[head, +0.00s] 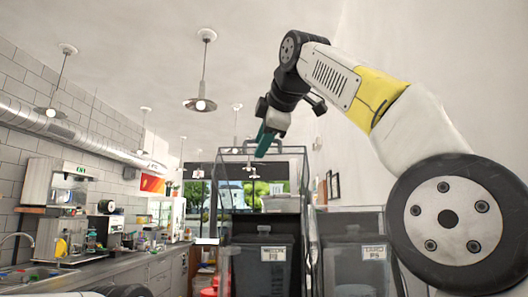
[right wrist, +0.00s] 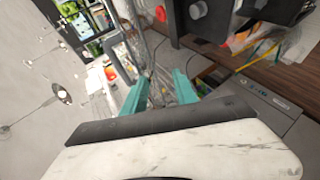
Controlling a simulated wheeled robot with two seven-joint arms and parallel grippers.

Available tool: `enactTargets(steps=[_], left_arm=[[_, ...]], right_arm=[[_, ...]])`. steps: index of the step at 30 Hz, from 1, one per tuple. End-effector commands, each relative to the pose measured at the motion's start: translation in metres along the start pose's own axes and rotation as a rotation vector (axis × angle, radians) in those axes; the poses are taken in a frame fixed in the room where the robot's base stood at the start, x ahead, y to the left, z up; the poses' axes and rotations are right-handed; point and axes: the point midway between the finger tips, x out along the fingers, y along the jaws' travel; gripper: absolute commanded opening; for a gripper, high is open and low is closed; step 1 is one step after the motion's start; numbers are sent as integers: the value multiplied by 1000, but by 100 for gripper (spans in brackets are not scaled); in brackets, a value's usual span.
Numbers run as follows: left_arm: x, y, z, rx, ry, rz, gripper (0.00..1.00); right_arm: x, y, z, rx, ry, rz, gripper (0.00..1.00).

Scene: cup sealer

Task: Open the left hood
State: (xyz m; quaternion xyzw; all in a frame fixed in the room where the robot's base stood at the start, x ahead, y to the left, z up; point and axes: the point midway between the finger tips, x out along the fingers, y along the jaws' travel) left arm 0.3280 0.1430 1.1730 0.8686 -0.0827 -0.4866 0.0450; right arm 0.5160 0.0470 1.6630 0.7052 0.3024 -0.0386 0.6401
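The left hood (head: 222,190) is a clear box-like cover with dark edges in the middle of the head view. Its top edge stands well above the right hood (head: 352,222), so it appears raised. A black bin (head: 265,262) with a white label shows under it. My right gripper (head: 266,140) has teal fingers and is at the left hood's top edge, near its handle; I cannot tell whether it touches. In the right wrist view the two fingers (right wrist: 159,84) are apart, with blurred clear material behind or between them. My left gripper is not in view.
A second labelled black bin (head: 360,262) sits under the lower right hood. A counter (head: 125,262) with a sink and kitchen items runs along the left wall. Pendant lamps (head: 200,104) hang from the ceiling. My right arm fills the upper right.

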Motion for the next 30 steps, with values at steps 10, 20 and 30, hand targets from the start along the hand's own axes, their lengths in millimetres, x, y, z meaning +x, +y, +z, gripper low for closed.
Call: enactTargets(steps=[10,20,30], left_arm=[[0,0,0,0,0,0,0],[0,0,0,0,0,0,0],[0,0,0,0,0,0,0]], right_arm=[[-54,0,0,0,-2,-1,34],[-60,-1,1,1,-5,-2,34],[-59,-2,3,6,-6,-4,34]])
